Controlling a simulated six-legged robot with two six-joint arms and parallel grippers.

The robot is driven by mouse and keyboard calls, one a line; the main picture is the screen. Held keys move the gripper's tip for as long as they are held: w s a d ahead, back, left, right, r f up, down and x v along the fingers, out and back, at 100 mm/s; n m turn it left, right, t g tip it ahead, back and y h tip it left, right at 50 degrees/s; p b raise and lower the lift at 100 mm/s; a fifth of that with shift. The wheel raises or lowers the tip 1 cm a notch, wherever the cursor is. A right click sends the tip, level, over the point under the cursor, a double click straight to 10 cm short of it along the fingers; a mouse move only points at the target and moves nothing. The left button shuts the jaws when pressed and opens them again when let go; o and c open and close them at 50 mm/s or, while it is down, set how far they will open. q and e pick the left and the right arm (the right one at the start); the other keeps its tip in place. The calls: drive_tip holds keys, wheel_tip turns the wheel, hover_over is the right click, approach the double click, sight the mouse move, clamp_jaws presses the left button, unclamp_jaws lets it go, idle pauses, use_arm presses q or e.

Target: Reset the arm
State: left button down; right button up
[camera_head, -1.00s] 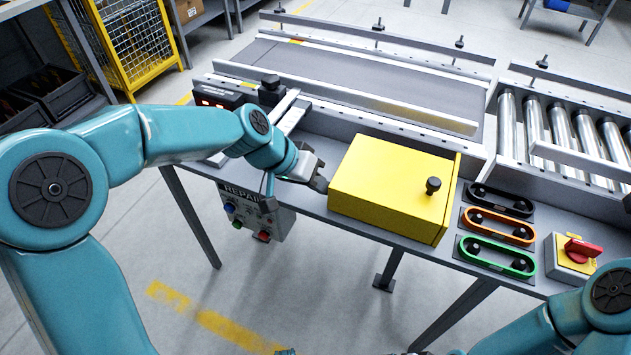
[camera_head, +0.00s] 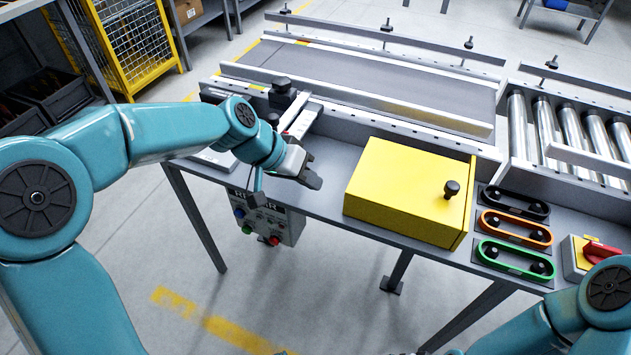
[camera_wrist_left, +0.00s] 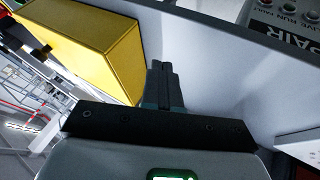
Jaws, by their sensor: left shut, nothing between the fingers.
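My left arm comes in from the left in the head view. Its gripper (camera_head: 312,178) is shut and empty, above the front part of the workbench, left of the yellow box (camera_head: 408,192) and apart from it. In the left wrist view the closed fingers (camera_wrist_left: 164,85) show side by side with nothing between them, and the yellow box (camera_wrist_left: 90,45) is beyond them to the left. Part of my right arm (camera_head: 600,300) shows at the lower right; its gripper is not in view.
A REPAIR button panel (camera_head: 265,220) hangs at the bench's front edge. Right of the box lie black (camera_head: 514,203), orange (camera_head: 514,227) and green (camera_head: 514,259) belt loops and a red switch (camera_head: 602,253). Behind are a conveyor belt (camera_head: 370,75) and rollers (camera_head: 545,125).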

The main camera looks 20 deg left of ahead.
use_arm(q)
drive_tip(key=p+v, duration=0.1)
drive_tip(key=v, duration=0.7)
drive_tip(key=shift+r, duration=0.3)
drive_tip(key=shift+s, duration=0.2)
